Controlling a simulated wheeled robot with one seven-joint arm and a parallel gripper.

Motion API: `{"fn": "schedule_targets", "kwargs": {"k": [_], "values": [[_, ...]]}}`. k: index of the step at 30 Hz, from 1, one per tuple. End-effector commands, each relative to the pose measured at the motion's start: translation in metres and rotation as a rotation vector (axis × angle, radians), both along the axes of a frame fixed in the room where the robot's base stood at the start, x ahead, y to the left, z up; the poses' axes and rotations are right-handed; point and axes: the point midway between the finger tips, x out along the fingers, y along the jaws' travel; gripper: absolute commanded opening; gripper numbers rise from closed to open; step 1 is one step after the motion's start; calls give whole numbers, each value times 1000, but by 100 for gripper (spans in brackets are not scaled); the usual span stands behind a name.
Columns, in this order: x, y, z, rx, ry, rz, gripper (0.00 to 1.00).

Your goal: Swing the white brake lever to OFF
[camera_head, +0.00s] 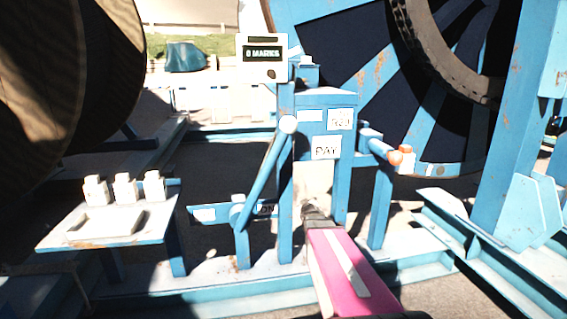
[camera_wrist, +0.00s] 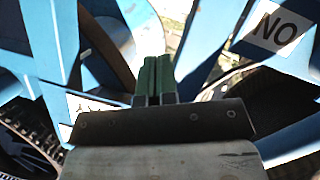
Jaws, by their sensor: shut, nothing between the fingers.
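The brake lever is a blue bar (camera_head: 262,172) with a white ball knob (camera_head: 288,124). It rises from a low pivot (camera_head: 238,212) and leans to the right, towards the ON label (camera_head: 267,209). A second pale label (camera_head: 204,214), unreadable, sits left of the pivot. My gripper (camera_head: 308,207) is low and to the right of the lever, apart from its knob in the picture. In the wrist view its green fingers (camera_wrist: 155,78) are together with nothing between them. An upside-down ON label (camera_wrist: 278,26) shows at the upper right there.
A blue post with a PAY sign (camera_head: 326,148) stands behind my gripper. Another lever with an orange knob (camera_head: 395,157) is to the right. A counter box (camera_head: 262,58) is above. A side table (camera_head: 105,226) with white blocks stands left. Large reels flank the frame.

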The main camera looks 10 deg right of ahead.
Motion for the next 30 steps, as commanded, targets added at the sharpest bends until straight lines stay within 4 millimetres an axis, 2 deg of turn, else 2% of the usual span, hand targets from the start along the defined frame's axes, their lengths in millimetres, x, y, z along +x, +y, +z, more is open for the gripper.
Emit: {"fn": "schedule_targets", "kwargs": {"k": [1,6,14,21,30], "values": [[12,-6,11,-28,-63,26,0],[37,-13,51,-125,-274,139,0],[54,-13,104,-266,-568,349,0],[50,-10,137,-381,-808,581,0],[23,-10,156,-486,-1061,918,0]]}}
